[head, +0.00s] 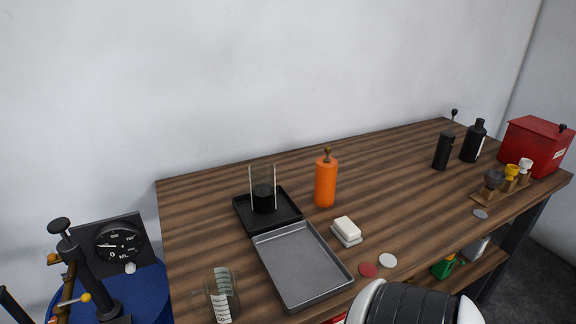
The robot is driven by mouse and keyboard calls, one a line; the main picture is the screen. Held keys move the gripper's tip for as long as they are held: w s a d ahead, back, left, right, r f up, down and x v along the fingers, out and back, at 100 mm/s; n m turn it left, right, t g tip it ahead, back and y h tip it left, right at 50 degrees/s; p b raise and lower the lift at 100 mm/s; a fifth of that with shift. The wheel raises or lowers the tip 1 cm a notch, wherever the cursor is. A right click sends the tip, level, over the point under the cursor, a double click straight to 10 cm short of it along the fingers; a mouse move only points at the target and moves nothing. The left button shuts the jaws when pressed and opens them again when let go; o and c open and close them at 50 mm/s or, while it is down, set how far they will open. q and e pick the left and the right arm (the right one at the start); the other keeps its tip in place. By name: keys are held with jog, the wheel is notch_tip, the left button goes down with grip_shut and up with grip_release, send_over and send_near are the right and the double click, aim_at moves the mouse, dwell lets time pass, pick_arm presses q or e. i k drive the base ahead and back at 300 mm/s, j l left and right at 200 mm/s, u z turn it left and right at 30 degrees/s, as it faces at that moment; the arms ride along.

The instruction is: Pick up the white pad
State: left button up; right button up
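A small flat white round pad (388,260) lies on the wooden workbench (400,170) near its front edge. It is just right of a similar red round pad (368,269), with a small gap between them. A white block (346,226) sits on a pale base behind them, right of the grey tray. Neither of my grippers is in view. A white and black part of my own arm fills the bottom edge, just in front of the white pad, and does not cover it.
A grey tray (337,287), black tray (290,205), orange bottle (325,184) and glass beaker (222,295) stand to the left. A grey disc (480,213), wooden rack (483,198), black bottles (473,143) and red box (535,147) are right. The bench middle is clear.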

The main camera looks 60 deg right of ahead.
aim_at(348, 233)
jog(key=z, duration=2.25)
